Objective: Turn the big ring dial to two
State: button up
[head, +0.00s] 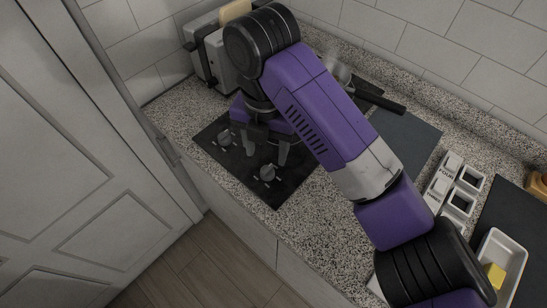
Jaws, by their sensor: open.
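A black hob panel (278,195) lies on the speckled counter, partly covered by my arm. Two round grey dials show on it: one at the left (225,138) and one nearer the front edge (267,172). I cannot tell from this view which is the big ring dial, and any numbers are too small to read. My gripper (266,150) points down over the panel, open and empty between its two grey fingers. Its right fingertip is just behind and to the right of the front dial. I cannot tell whether it touches anything.
A grey toaster (214,58) stands at the back left. A pan's black handle (381,99) lies behind my arm. White open boxes (445,182) and a white tray (514,260) with a yellow block (495,275) are at the right. A white panelled door (75,180) is at the left.

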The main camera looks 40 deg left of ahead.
aim_at(267, 168)
jog(key=shift+f+b, duration=0.55)
jog(key=shift+f, duration=3.05)
grip_shut()
